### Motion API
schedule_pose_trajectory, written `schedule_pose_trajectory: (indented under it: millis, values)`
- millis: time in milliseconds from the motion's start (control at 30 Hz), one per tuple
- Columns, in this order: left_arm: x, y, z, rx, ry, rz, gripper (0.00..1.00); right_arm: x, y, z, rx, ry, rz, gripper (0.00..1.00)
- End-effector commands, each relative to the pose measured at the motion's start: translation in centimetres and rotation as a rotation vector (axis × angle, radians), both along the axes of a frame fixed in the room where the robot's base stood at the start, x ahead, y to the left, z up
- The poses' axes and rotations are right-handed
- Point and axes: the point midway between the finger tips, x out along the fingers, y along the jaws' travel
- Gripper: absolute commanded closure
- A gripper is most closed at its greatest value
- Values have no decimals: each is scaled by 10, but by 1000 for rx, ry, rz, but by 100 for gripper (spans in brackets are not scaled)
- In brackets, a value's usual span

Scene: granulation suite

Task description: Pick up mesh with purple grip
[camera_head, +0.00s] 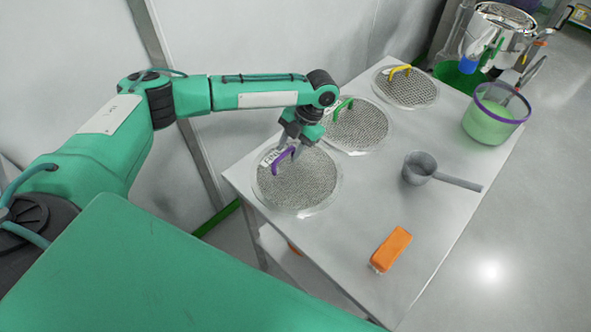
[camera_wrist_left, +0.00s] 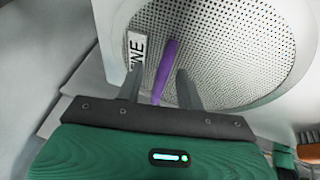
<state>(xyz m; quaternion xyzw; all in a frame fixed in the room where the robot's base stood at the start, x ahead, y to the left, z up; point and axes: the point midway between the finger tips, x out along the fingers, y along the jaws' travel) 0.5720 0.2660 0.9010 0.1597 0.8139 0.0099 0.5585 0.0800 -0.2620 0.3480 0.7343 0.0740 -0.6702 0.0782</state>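The mesh with the purple grip (camera_head: 300,190) is a round grey sieve disc lying flat on the table at its near left corner. Its purple grip (camera_head: 284,160) stands up near the rim, beside a white label. My left gripper (camera_head: 290,147) is right above the grip. In the left wrist view the fingers (camera_wrist_left: 157,88) are apart, with the purple grip (camera_wrist_left: 164,72) between them and a gap on each side. The mesh (camera_wrist_left: 215,45) fills the upper part of that view. My right gripper is not in view.
A green-handled mesh (camera_head: 360,128) lies just behind, and a yellow-handled mesh (camera_head: 412,90) farther back. A grey scoop (camera_head: 420,168), an orange brush (camera_head: 391,248) and a tub of green stuff (camera_head: 492,115) are on the table (camera_head: 350,215). A metal machine (camera_head: 498,35) stands at the back.

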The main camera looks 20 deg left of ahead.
Motion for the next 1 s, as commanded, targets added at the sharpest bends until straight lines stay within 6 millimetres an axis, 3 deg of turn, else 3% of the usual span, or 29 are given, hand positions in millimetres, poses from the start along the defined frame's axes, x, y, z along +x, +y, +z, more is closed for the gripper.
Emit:
schedule_pose_trajectory:
  millis: [300, 500, 1000]
  values:
    - [-2, 2, -8, 0, -2, 0, 63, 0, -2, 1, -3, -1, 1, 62]
    - [-2, 2, -7, 0, -1, 0, 100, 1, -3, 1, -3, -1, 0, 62]
    - [-2, 2, 2, -1, -2, -1, 100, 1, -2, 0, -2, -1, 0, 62]
